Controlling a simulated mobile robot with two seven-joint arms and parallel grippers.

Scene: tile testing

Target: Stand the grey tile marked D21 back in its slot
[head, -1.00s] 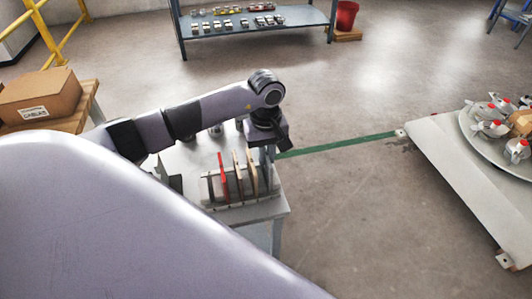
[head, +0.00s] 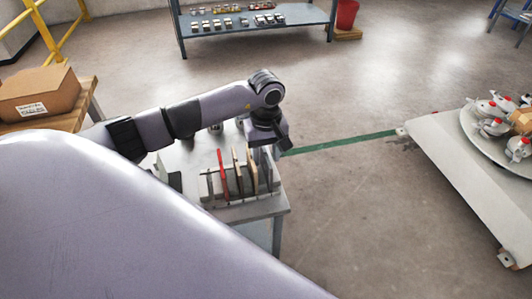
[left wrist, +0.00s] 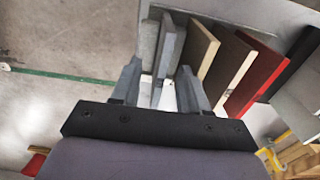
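A grey tile (left wrist: 170,50) stands upright at one end of the tile rack (head: 245,206), and it also shows in the head view (head: 267,172). No D21 mark is readable. My left gripper (left wrist: 160,68) is open, with one finger on each side of the grey tile's near edge. Gaps show between the fingers and the tile. In the head view the left gripper (head: 272,148) is above the rack's right end. My right gripper is not in view.
A red tile (head: 223,174), a brown tile (head: 238,172) and a pale-edged tile (head: 251,171) stand beside the grey one. The rack is near the table's front edge (head: 250,213). A cardboard box (head: 40,93) is at left. Open floor lies right of the table.

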